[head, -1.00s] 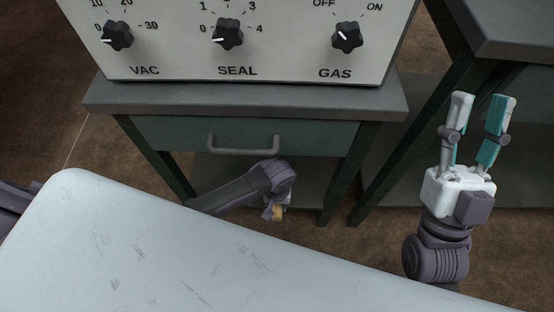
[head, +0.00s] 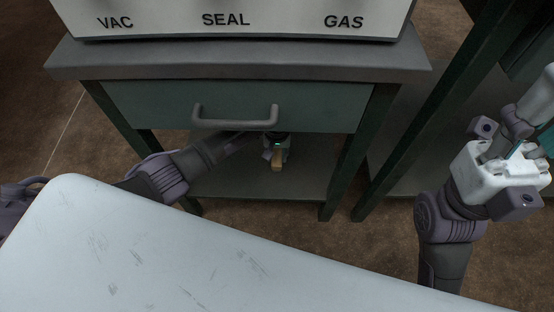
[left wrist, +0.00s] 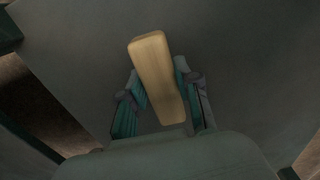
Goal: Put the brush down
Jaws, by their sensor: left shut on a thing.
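My left gripper (head: 276,148) reaches under the drawer of the green bench, over its lower shelf (head: 240,178). It is shut on the brush (head: 278,161), of which a small tan part shows below the fingers. In the left wrist view the brush (left wrist: 157,75) is a pale wooden block, slightly tilted, between the teal fingers (left wrist: 160,105). Its bristles are not visible, and I cannot tell whether it touches the shelf. My right gripper (head: 535,125) is at the right edge, empty, its fingers apart and partly cut off by the frame.
The bench has a closed drawer (head: 225,106) with a grey handle (head: 235,118) just above my left arm. A control panel (head: 230,20) stands on its top. A pale, scratched surface (head: 160,260) fills the foreground. Dark green legs (head: 345,165) flank the shelf.

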